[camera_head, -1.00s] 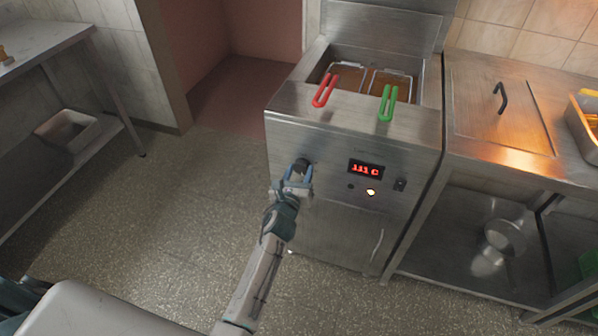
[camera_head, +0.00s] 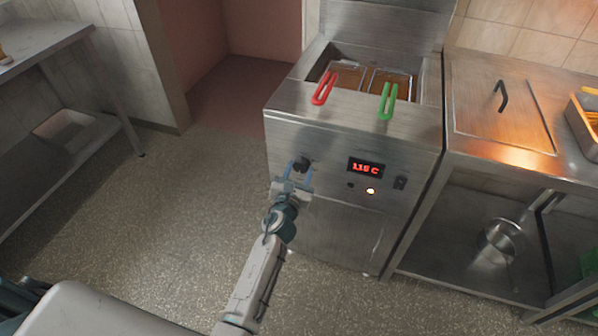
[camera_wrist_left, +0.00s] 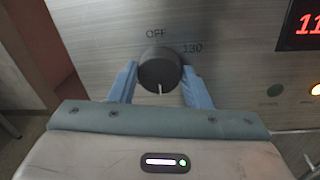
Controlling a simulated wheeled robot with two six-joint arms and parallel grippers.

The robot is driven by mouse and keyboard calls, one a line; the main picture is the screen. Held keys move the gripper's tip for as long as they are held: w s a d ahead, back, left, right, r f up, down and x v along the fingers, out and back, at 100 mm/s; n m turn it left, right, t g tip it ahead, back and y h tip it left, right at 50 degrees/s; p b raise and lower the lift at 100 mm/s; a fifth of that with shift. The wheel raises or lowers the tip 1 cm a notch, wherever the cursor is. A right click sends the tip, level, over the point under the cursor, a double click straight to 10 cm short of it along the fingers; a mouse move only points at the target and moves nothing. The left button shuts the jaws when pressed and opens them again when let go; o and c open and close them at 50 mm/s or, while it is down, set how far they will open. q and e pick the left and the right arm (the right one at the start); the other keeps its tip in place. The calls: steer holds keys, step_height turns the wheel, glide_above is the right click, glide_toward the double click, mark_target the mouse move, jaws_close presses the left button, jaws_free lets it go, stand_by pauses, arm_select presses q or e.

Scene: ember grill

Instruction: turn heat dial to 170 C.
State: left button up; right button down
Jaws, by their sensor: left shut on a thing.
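The heat dial (camera_head: 302,162) is a round black knob on the fryer's steel front (camera_head: 330,140), left of the red display (camera_head: 366,168). The display reads about 115 C; its last digit is blurred. In the left wrist view the dial (camera_wrist_left: 160,66) has a white mark pointing down, with OFF above it and 130 at its upper right. My left gripper (camera_head: 298,172) is shut on the dial, one blue finger on each side. The finger contact is partly hidden by the dial. My right gripper is not in view.
Red (camera_head: 324,88) and green (camera_head: 387,102) basket handles stick out over the fryer's front edge, above the panel. A switch (camera_head: 400,183) and a lit lamp (camera_head: 370,191) sit right of the dial. A steel counter (camera_head: 560,165) adjoins on the right. The floor at left is clear.

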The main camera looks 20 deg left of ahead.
arm_select(q)
steer(key=o, duration=1)
